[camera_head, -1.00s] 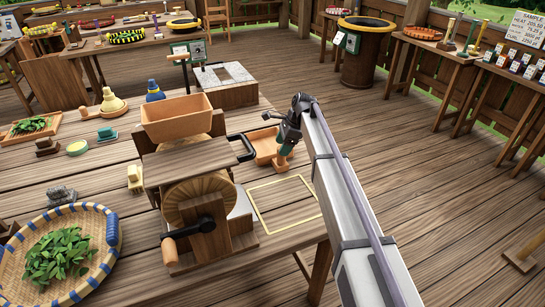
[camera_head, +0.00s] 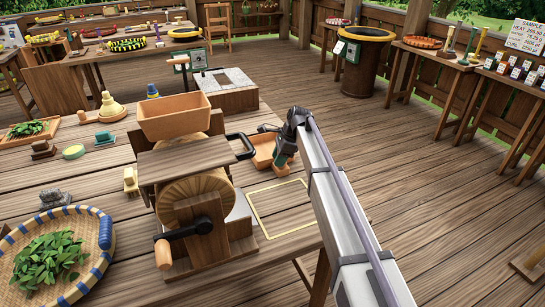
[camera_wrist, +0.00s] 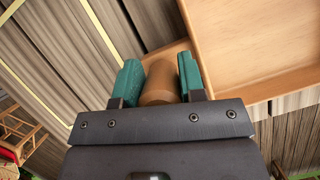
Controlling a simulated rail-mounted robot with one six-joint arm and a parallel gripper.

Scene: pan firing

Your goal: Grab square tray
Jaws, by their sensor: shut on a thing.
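The square tray (camera_head: 264,150) is a shallow orange-brown wooden tray with raised walls, just right of the wooden mill on the table. It fills the upper right of the wrist view (camera_wrist: 255,55), where only a corner shows. Its round wooden handle (camera_wrist: 160,84) sticks out towards my gripper. My gripper (camera_wrist: 160,76) is shut on this handle, with one teal finger on each side of it. In the head view my gripper (camera_head: 282,155) is at the tray's near right side. I cannot tell whether the tray rests on the table or is slightly raised.
The mill (camera_head: 190,185) with its black handle stands close to the tray's left. A yellow square outline (camera_head: 283,207) marks bare table in front of the tray. A basket of leaves (camera_head: 50,258) is at the lower left. Open floor lies to the right.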

